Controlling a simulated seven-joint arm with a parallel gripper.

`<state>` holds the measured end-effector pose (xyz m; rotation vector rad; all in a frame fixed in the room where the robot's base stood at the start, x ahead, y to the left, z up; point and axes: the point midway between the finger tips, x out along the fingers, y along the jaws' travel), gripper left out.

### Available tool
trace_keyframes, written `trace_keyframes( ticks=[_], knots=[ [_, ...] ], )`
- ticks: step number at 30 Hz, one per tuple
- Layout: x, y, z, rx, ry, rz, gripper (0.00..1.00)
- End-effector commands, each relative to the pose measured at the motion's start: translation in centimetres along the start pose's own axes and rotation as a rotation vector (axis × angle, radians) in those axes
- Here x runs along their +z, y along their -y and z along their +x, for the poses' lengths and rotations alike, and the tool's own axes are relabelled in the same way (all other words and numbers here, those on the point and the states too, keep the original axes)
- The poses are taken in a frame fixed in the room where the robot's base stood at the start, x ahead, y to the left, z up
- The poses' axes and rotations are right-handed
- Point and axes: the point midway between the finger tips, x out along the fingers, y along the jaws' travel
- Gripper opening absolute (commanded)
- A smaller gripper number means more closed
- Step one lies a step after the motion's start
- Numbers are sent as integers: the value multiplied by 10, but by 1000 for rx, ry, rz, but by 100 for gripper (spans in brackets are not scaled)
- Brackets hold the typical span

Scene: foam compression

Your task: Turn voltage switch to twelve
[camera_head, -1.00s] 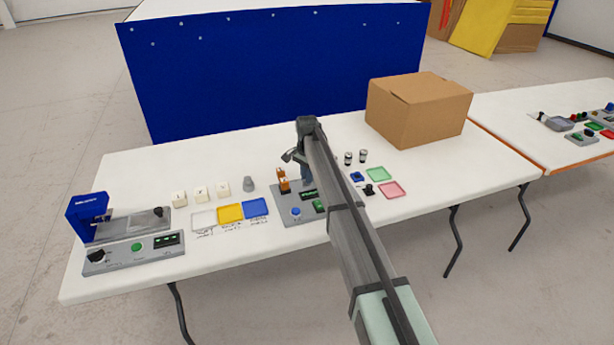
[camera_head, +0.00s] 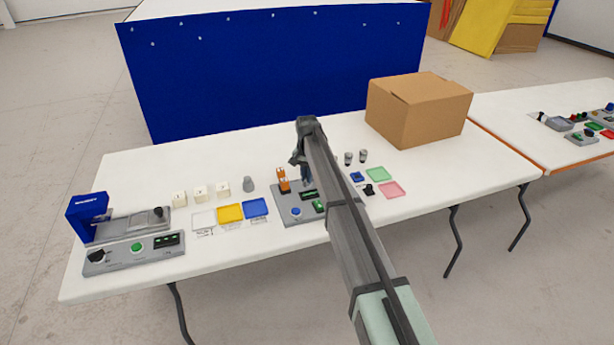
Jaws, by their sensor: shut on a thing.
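A grey control unit (camera_head: 287,217) stands in the middle of the table. It carries two orange pieces (camera_head: 283,180), a dark display (camera_head: 309,195), a blue button (camera_head: 296,212) and a green-lit part (camera_head: 318,206). My gripper (camera_head: 305,181) points down at the back right of this unit, half hidden behind my own arm. It is shut on what appears to be the voltage switch. The switch, its marks and its setting are hidden by the gripper and arm.
A second unit with a black knob (camera_head: 96,256) and blue block (camera_head: 87,213) stands at the left. White cubes (camera_head: 200,192), coloured trays (camera_head: 230,212) and a grey weight (camera_head: 249,184) lie between. A cardboard box (camera_head: 420,110) stands at the back right.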

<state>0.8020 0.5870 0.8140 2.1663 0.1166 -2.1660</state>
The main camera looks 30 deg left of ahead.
Motion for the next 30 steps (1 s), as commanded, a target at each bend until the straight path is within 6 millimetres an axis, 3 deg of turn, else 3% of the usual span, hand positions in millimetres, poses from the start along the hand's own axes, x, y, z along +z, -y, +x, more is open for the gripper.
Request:
trace_keyframes(
  ticks=[15,30],
  knots=[
    [0,0,0,0,0,-459,0],
    [0,0,0,0,1,-677,0]
  ],
)
